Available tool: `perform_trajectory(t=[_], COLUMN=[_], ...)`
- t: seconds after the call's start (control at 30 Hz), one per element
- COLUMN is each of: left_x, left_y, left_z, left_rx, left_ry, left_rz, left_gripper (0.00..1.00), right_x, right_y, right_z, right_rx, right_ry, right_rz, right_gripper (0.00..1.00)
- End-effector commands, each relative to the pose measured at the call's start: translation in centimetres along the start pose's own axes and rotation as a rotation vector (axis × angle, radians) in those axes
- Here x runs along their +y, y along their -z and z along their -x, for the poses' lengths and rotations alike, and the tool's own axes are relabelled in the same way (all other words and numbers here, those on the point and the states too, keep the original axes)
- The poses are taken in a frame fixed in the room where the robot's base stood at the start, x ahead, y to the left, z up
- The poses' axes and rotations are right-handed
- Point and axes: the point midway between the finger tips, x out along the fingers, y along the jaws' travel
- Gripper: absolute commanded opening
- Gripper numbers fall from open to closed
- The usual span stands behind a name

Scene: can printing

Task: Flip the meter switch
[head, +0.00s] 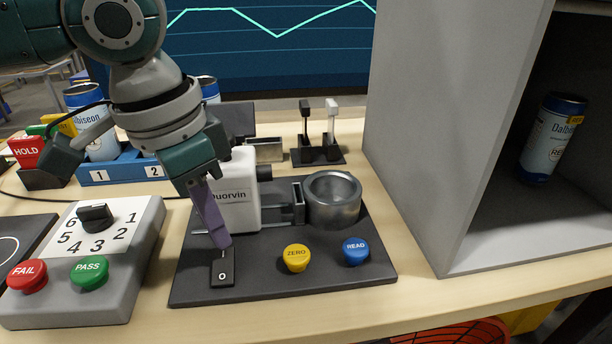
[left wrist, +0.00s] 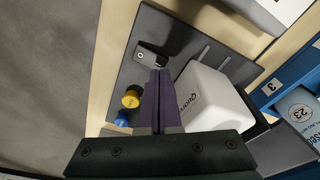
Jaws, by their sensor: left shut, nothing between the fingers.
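The meter is a white box (head: 238,203) marked "Quorvin" on a dark base plate (head: 330,277); it also shows in the left wrist view (left wrist: 212,98). The meter switch (head: 222,270) is a small black rocker marked "O" at the plate's front left, and it shows in the left wrist view (left wrist: 146,57). My left gripper (head: 224,246) is shut and empty, pointing down with its purple fingertips at the switch's far end; I cannot tell whether they touch. In the left wrist view the shut fingers (left wrist: 160,72) cover part of the switch. My right gripper is not in view.
On the plate are a yellow ZERO button (head: 296,257), a blue READ button (head: 356,251) and a metal ring holder (head: 332,198). A grey box with a dial (head: 95,215) and FAIL and PASS buttons stands left. A grey cabinet (head: 440,130) with a can (head: 552,139) inside stands right.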

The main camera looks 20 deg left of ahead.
Motion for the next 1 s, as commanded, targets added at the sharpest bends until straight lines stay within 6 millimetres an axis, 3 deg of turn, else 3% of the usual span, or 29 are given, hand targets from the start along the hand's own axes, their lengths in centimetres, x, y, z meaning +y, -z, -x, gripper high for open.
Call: perform_trajectory(t=[1.0], left_x=[0.0], left_y=[-0.2], left_z=[-1.6], left_rx=[0.000], left_ry=[0.000], left_rz=[0.000], left_gripper=[0.00], right_x=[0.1], right_y=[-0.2], right_z=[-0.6], right_rx=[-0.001], right_ry=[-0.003], right_rz=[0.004], right_gripper=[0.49])
